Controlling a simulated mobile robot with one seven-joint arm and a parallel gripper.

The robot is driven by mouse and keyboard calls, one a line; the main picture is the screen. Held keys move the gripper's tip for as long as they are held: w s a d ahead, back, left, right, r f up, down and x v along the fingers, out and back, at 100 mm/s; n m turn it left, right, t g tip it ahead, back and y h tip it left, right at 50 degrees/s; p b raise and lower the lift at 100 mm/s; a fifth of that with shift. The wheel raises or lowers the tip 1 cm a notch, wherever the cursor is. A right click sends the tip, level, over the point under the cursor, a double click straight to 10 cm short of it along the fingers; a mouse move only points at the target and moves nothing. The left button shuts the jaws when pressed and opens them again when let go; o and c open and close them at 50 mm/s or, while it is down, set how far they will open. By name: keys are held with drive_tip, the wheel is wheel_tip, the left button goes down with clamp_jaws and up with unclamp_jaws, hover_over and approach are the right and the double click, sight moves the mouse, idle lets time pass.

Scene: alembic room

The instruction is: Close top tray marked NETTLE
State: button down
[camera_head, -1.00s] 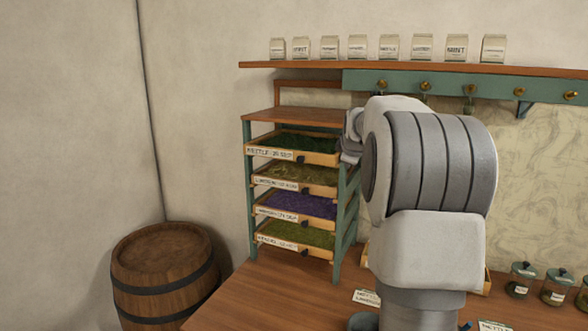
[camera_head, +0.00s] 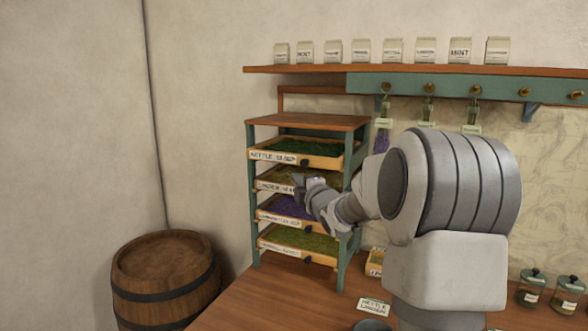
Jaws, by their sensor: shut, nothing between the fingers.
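The top tray marked NETTLE (camera_head: 292,158) sits in the teal and wood rack, filled with dark green leaves. Its labelled front juts out a little past the rack's front posts, and a dark knob shows on that front. My gripper (camera_head: 299,181) is shut and empty, in front of the second tray (camera_head: 268,186), just below the top tray's front. From this view I cannot tell whether it touches a tray. My wrist covers part of the second and third trays.
Lower trays with purple herbs (camera_head: 285,207) and green herbs (camera_head: 300,241) sit in the same rack. A barrel (camera_head: 165,275) stands left of the wooden table (camera_head: 265,300). Glass jars (camera_head: 567,294) stand at the right. A shelf (camera_head: 420,70) with paper packets runs above.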

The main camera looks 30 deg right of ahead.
drive_tip(key=w+d+p, duration=0.3)
drive_tip(key=w+d, duration=0.1)
drive_tip(key=w, duration=0.6)
drive_tip(key=shift+w+d, duration=0.15)
drive_tip(key=shift+w, duration=0.2)
drive_tip(key=w+d, duration=0.2)
drive_tip(key=d, duration=0.1)
drive_tip(key=shift+w+d, duration=0.25)
drive_tip(key=shift+w, duration=0.15)
drive_tip(key=shift+d+r, duration=0.15)
drive_tip(key=shift+r, duration=0.05)
